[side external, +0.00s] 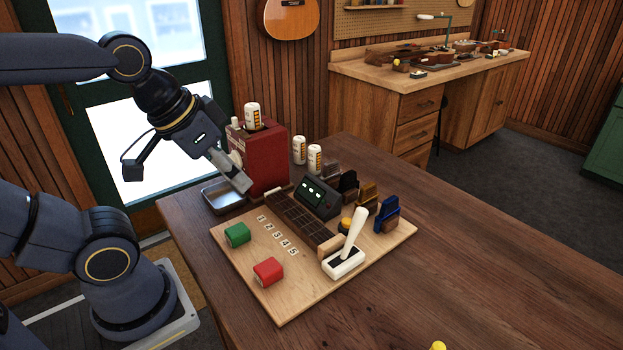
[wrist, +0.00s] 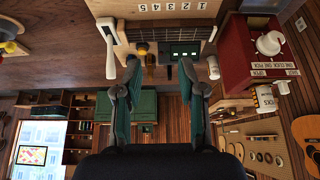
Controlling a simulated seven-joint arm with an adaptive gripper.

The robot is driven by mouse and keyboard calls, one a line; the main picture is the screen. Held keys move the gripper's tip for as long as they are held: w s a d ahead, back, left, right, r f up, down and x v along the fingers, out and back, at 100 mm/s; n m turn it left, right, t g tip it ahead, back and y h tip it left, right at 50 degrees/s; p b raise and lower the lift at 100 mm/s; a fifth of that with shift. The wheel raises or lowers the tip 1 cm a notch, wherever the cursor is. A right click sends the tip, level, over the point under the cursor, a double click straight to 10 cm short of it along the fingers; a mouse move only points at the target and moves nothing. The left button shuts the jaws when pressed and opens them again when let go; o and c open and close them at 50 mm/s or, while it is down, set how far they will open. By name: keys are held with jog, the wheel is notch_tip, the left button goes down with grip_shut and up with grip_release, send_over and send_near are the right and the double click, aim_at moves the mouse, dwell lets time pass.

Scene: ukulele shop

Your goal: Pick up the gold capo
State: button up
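The gold capo (side external: 368,192) stands toward the far right side of the wooden board (side external: 250,268), between a black capo (side external: 348,186) and a blue capo (side external: 387,217). My gripper (side external: 240,180) is up and to the left of it in the side external view, in front of the red dispenser and well apart from the capo. In the wrist view, the two fingers of my gripper (wrist: 160,72) are spread apart with nothing between them, so it is open. I cannot clearly pick out the gold capo in the wrist view.
The board also holds a fretboard (side external: 297,218), a display box (side external: 318,198), a white lever (side external: 352,240), a green block (side external: 237,234) and a red block (side external: 268,271). A red dispenser (side external: 265,158) and metal tray (side external: 222,196) stand behind.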

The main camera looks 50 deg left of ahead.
aim_at(367, 186)
jog(key=shift+o, duration=0.5)
jog(key=w+r+n+t, duration=0.1)
jog(key=w+r, duration=0.1)
jog(key=w, duration=0.6)
jog(key=w+r+t, duration=0.1)
jog(key=w+r, duration=0.2)
jog(key=w, duration=0.4)
jog(key=shift+m+g, duration=0.5)
jog(key=d+x, duration=0.1)
jog(key=x, duration=0.4)
jog(key=d+x, duration=0.1)
jog(key=x, duration=0.5)
jog(key=d+x, duration=0.2)
jog(key=x, duration=0.4)
jog(key=shift+w+r, duration=0.25)
jog(key=shift+w, duration=0.1)
jog(key=shift+x, duration=3.2)
jog(key=shift+w+r, duration=0.15)
jog(key=shift+c, duration=0.3)
grip_shut()
